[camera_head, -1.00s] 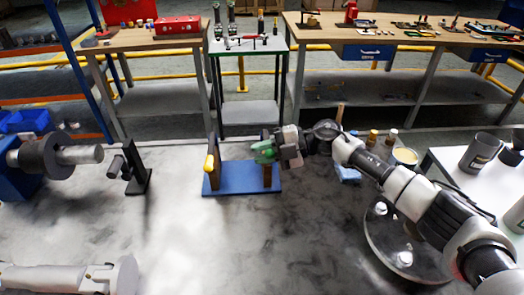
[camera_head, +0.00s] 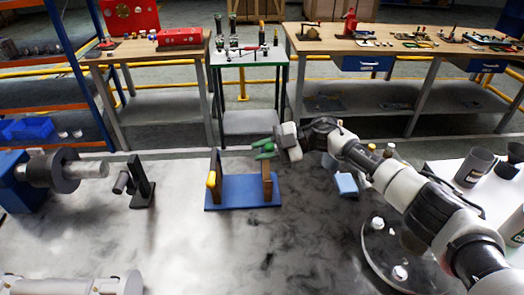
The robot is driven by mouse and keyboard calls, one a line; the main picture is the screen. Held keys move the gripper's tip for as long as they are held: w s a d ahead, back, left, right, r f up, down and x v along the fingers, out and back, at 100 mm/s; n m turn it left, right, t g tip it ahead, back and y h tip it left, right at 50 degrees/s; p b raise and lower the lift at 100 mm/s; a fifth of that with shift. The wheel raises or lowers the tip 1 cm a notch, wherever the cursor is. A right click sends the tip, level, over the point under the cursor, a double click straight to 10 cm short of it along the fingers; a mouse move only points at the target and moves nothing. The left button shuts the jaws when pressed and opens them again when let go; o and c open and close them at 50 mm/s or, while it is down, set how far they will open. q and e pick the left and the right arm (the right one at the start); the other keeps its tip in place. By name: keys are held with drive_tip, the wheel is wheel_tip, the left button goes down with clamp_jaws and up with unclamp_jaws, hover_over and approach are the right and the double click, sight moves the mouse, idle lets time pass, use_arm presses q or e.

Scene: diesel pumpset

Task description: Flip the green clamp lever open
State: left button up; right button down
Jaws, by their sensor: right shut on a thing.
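A blue fixture board (camera_head: 236,194) lies on the grey table with two brown uprights, and the left one carries a yellow knob (camera_head: 211,180). The green clamp lever (camera_head: 263,148) shows at and above the top of the right upright (camera_head: 266,184). My right gripper (camera_head: 274,145) reaches in from the right and is shut on the green lever. The gripper body and fingers partly hide the lever, so its exact angle is hard to tell. My left gripper is out of view.
A small blue block (camera_head: 346,185) stands right of the fixture, with a round dark plate (camera_head: 405,250) nearer to me. A black stand (camera_head: 142,188) and a blue machine with a shaft (camera_head: 60,170) are at left. The table in front of the fixture is clear.

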drive_tip(key=c, duration=1)
unclamp_jaws()
drive_tip(key=shift+d, duration=0.15)
drive_tip(key=shift+b+v, duration=1.55)
drive_tip(key=shift+v, duration=3.8)
drive_tip(key=shift+c, duration=0.2)
